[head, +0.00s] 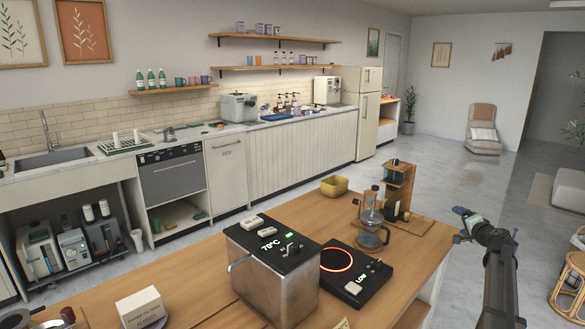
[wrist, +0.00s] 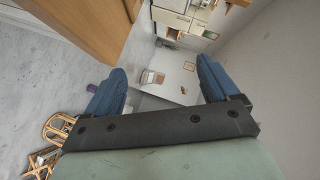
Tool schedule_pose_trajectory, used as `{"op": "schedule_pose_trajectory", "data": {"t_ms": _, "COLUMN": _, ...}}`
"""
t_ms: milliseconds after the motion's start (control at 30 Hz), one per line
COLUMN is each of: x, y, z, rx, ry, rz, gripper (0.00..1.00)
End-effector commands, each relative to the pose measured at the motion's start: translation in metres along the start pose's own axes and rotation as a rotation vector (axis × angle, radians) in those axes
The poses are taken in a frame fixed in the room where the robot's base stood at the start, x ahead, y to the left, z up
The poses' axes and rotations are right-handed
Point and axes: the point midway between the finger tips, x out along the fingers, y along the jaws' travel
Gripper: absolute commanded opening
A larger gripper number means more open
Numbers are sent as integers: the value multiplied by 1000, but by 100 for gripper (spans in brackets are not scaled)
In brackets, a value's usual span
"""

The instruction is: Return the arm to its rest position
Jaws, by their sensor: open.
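My gripper (head: 462,222) is at the right of the head view, beyond the right edge of the wooden counter and apart from it. My dark arm rises from the bottom right of that view. In the wrist view my gripper (wrist: 160,90) shows two blue fingers spread wide with nothing between them. The gripper is open and empty. Past the fingers the wrist view shows floor, wall and distant furniture.
The wooden counter (head: 208,267) bears a metal heater box (head: 275,275), a black hot plate (head: 377,283) with a glowing ring, a glass brewer (head: 371,225) and a yellow bowl (head: 334,186). A rattan stool (head: 567,290) stands at the right. Floor lies open behind the gripper.

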Motion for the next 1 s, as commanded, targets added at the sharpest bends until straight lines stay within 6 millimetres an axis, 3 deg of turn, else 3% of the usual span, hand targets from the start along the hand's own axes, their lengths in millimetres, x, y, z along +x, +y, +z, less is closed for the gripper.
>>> {"op": "schedule_pose_trajectory", "data": {"t_ms": 33, "x": -7, "y": 34, "z": -8, "rx": -40, "ry": 22, "rz": 50, "gripper": 88}}
{"op": "schedule_pose_trajectory", "data": {"t_ms": 200, "x": -28, "y": 135, "z": -18, "rx": -197, "ry": 57, "rz": 216, "gripper": 88}}
{"op": "schedule_pose_trajectory", "data": {"t_ms": 267, "x": -36, "y": 170, "z": -11, "rx": -250, "ry": 46, "rz": 274, "gripper": 88}}
{"op": "schedule_pose_trajectory", "data": {"t_ms": 367, "x": -44, "y": 218, "z": 15, "rx": -324, "ry": 3, "rz": 353, "gripper": 88}}
{"op": "schedule_pose_trajectory", "data": {"t_ms": 467, "x": -48, "y": 256, "z": 55, "rx": -381, "ry": -67, "rz": 413, "gripper": 88}}
{"op": "schedule_pose_trajectory", "data": {"t_ms": 600, "x": -54, "y": 299, "z": 129, "rx": -438, "ry": -198, "rz": 476, "gripper": 88}}
{"op": "schedule_pose_trajectory", "data": {"t_ms": 767, "x": -66, "y": 336, "z": 220, "rx": -486, "ry": -365, "rz": 531, "gripper": 88}}
{"op": "schedule_pose_trajectory", "data": {"t_ms": 1000, "x": -109, "y": 384, "z": 354, "rx": -557, "ry": -630, "rz": 611, "gripper": 88}}
